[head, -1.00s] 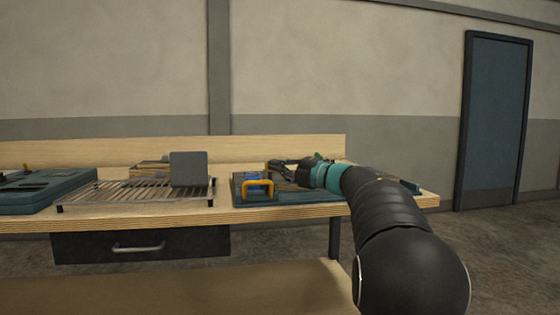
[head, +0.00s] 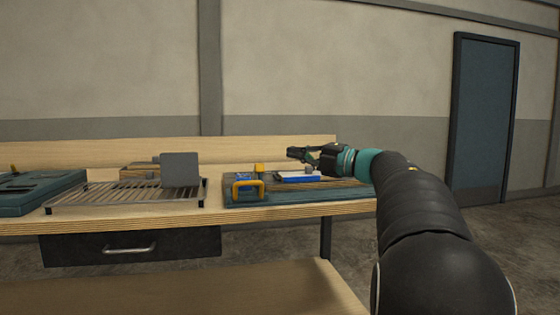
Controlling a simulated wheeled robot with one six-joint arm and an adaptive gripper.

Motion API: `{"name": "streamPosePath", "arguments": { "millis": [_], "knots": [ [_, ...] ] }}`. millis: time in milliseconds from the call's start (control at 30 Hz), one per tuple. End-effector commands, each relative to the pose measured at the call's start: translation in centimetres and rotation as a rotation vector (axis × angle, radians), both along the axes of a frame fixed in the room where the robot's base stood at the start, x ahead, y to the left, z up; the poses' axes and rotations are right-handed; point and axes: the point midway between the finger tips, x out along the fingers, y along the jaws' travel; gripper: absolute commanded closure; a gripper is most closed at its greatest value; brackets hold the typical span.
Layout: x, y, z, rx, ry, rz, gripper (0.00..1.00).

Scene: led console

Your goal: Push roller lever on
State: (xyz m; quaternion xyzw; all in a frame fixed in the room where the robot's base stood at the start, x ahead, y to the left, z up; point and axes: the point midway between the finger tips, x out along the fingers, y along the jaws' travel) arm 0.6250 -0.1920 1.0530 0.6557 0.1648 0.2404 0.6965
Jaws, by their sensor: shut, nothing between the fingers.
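A teal board (head: 233,197) lies on the right part of the workbench. It carries a yellow handle (head: 248,184), a small yellow block (head: 259,168), a blue block (head: 243,178) and a low blue-and-white unit (head: 298,178). A small grey part (head: 309,170) shows at the unit's back right; whether it is the roller lever is too small to tell. My gripper (head: 291,154) is shut and empty, pointing left above the blue-and-white unit, apparently apart from it. My arm reaches in from the right.
A wire rack (head: 125,197) with a grey upright plate (head: 180,170) stands left of the board. A teal console (head: 40,200) lies at the far left. A drawer (head: 130,245) hangs under the bench top. A low wooden back panel (head: 90,152) runs behind.

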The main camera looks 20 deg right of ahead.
Motion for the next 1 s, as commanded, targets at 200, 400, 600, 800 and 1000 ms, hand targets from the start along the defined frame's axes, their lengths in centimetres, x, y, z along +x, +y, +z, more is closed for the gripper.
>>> {"name": "streamPosePath", "arguments": {
  "millis": [200, 400, 600, 800, 1000],
  "knots": [
    [-1.8, -1.5, 0.8, 0.000, 0.000, -0.001, 1.00],
    [-2.1, -1.6, 0.9, 0.001, 0.001, 0.002, 1.00],
    [-2.1, -1.6, 0.9, 0.001, 0.001, 0.002, 1.00],
    [-2.1, -1.6, 0.9, 0.001, 0.001, 0.002, 1.00],
    [-1.2, -3.1, 1.0, 0.020, 0.005, -0.075, 1.00]
  ]
}}
